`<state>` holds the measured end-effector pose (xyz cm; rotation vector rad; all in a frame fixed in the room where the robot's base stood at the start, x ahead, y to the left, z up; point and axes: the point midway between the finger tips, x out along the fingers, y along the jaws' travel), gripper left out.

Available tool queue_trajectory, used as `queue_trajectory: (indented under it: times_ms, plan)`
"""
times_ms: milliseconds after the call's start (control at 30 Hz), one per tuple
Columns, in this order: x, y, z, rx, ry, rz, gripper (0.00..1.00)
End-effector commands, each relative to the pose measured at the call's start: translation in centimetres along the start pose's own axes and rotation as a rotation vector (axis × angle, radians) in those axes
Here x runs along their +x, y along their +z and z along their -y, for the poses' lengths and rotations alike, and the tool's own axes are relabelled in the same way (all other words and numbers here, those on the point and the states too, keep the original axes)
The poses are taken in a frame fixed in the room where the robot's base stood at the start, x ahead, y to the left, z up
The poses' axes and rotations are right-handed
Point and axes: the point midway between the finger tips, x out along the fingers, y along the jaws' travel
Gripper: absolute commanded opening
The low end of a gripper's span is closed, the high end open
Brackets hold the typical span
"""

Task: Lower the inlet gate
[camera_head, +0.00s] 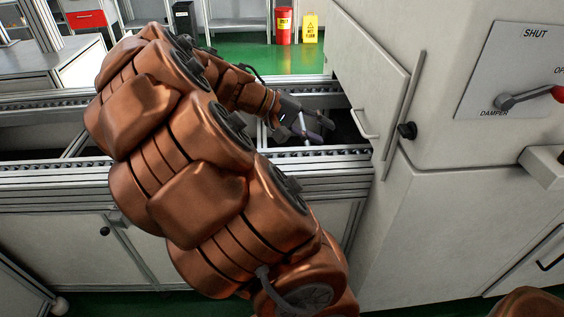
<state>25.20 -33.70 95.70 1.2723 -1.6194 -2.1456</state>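The inlet gate appears to be the pale panel (368,75) on the left side of the big machine housing, above the conveyor. It has a white bar handle (363,126) near its lower edge. A dark round knob (407,130) sits on the housing to the right of the gate. My gripper (325,131) is over the conveyor channel, to the left of the handle and apart from it in the picture. Its dark fingers look spread with nothing between them. My copper arm hides part of the conveyor.
The conveyor (40,110) with metal rails runs across the view into the housing. A damper lever (525,98) with a red grip is on a plate at right. A red bin (283,25) and a yellow floor sign (310,27) stand behind on green floor.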

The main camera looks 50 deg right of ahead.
Motion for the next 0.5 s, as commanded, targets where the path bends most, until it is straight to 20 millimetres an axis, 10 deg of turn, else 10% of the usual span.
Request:
queue_trajectory:
  times_ms: [500]
  plan:
    - [-4.3,6.1,3.0,-0.118,-0.261,-0.063,0.35]
